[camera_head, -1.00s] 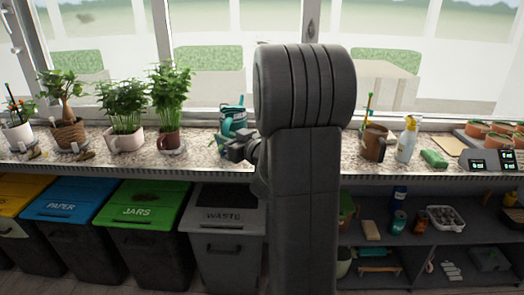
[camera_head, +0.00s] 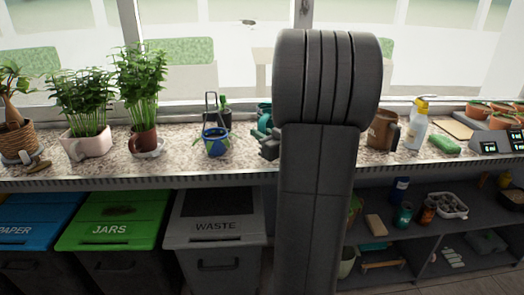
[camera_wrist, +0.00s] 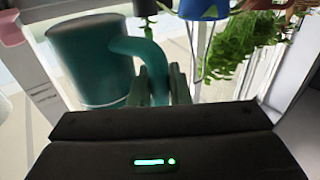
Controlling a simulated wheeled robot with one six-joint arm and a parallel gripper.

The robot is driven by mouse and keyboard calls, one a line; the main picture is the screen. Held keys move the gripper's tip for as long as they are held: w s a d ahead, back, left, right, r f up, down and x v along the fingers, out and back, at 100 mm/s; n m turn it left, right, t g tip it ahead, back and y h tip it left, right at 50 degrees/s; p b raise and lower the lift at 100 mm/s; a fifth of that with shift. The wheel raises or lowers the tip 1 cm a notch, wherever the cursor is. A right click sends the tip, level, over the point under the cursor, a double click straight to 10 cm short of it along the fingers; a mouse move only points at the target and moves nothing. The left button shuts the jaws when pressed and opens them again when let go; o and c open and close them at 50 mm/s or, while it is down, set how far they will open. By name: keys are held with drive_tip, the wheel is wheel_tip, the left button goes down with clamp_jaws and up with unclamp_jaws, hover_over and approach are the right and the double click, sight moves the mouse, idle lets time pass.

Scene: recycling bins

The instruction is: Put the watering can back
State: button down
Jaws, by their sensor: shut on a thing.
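The teal watering can (camera_wrist: 92,62) fills the upper left of the wrist view, its body close to my gripper (camera_wrist: 160,80). Its curved handle runs between the two fingers, which are shut on it. In the head view the watering can (camera_head: 264,112) shows only in part, just left of my arm, at counter height. My arm hides the rest of it and most of the gripper. I cannot tell whether the can touches the counter.
On the speckled counter (camera_head: 185,165), a blue pot (camera_head: 215,142) and a dark pot stand left of the can. Potted plants are further left. The waste bin (camera_head: 215,225) is below.

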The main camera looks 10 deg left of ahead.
drive_tip(key=shift+f+b, duration=0.6)
drive_tip(key=shift+f, duration=1.35)
drive_tip(key=shift+f, duration=0.1)
drive_tip(key=shift+f, duration=0.2)
drive_tip(key=c, duration=1.4)
unclamp_jaws()
drive_tip(key=shift+r, duration=0.1)
drive_tip(key=shift+o, duration=0.2)
drive_tip(key=shift+r, duration=0.25)
drive_tip(key=p+v, duration=0.1)
drive_tip(key=v, duration=1.1)
drive_tip(key=shift+f, duration=0.15)
